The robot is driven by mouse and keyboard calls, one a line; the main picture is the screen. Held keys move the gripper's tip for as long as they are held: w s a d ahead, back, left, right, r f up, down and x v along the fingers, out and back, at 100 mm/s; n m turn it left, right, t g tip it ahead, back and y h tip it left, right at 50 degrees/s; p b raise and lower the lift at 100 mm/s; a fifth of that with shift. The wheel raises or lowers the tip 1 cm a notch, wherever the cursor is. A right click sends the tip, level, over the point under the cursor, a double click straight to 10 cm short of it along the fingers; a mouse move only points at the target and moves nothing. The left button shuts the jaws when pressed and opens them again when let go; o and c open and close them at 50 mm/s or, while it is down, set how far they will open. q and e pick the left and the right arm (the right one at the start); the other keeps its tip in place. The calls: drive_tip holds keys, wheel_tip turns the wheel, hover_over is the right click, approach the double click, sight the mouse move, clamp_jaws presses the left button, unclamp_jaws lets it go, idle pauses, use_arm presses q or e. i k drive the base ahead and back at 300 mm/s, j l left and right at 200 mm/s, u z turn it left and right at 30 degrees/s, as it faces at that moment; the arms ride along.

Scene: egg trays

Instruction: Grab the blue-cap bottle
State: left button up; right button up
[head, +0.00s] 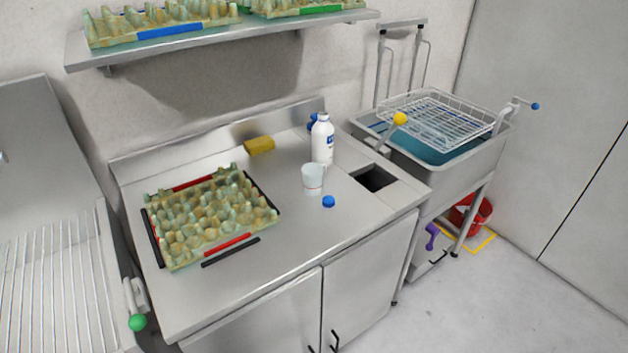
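A white bottle (322,142) with blue marking on its side stands upright on the steel counter, near the back wall and right of the middle. Its top looks white. Something blue (312,122) shows at its left side, mostly hidden behind it; I cannot tell what it is. A small round blue cap (328,201) lies on the counter in front of the bottle, apart from it. A clear measuring cup (313,180) stands just in front of the bottle, to the left, and covers part of its lower side. Neither of my grippers is in view.
An egg tray (180,259) sits left on the counter (285,240) between red and black strips. A yellow sponge (259,145) lies at the back. Right of the bottle is a square opening (374,179), then a sink (480,160) with a wire basket (440,112). A shelf (230,42) hangs above.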

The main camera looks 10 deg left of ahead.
sight(323, 131)
drive_tip(key=u, duration=0.5)
drive_tip(key=i+l+u, duration=0.2)
drive_tip(key=l+u, duration=0.3)
drive_tip(key=l, duration=0.3)
drive_tip(key=l+u, duration=0.45)
drive_tip(key=l, duration=0.3)
